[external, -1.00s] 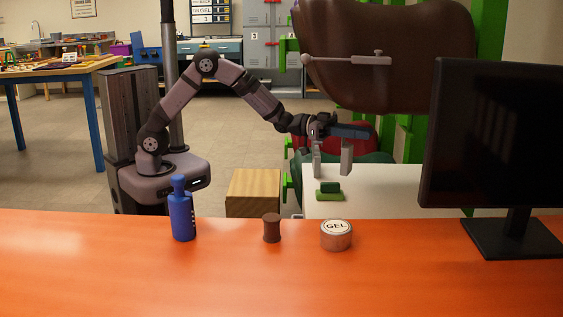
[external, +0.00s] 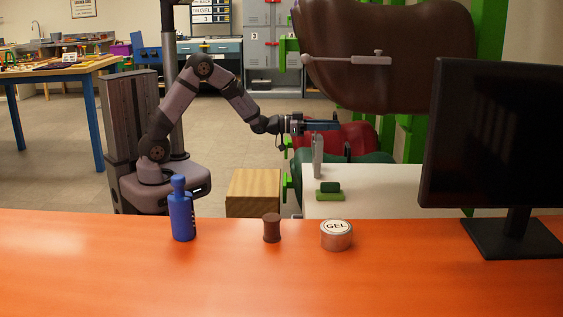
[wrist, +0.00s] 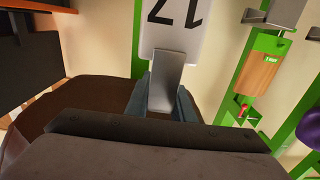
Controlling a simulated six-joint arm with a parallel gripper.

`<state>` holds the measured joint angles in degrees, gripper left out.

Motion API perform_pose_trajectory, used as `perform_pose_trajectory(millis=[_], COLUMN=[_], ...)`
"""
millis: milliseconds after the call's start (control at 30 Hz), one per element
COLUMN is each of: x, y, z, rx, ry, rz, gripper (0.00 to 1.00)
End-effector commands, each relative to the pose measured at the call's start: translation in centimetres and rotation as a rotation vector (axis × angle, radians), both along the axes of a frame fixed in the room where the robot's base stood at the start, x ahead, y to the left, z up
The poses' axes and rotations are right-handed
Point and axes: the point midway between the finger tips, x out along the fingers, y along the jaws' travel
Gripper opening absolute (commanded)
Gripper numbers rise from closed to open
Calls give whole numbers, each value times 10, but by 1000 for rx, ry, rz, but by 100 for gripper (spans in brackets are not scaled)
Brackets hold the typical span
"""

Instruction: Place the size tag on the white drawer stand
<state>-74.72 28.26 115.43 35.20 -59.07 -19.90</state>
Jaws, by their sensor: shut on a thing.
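The size tag (wrist: 188,28) is a white plate with an upside-down black "17" in the wrist view. In the external view my gripper (external: 318,156) hangs above the far left part of the white drawer stand (external: 400,188).
A green block (external: 330,191) lies on the stand top near its front left. A brown saddle (external: 385,60) hangs above on green posts. A dark monitor (external: 495,130) stands at right. A blue bottle (external: 182,215), a brown spool (external: 271,228) and a gel tin (external: 336,236) stand on the orange counter.

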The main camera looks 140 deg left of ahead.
Motion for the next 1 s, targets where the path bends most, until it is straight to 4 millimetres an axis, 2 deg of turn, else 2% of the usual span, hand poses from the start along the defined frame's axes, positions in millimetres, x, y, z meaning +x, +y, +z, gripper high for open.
perform_pose_trajectory(millis=[100,300,667,900,1000], x=[0,0,1,0,1], y=[0,0,0,0,0], z=[-21,-49,-61,-89,-94], rx=[-5,-3,-1,-3,-2], ry=[1,0,0,0,-1], rz=[0,-1,-1,0,0], gripper=[0,0,0,0,0])
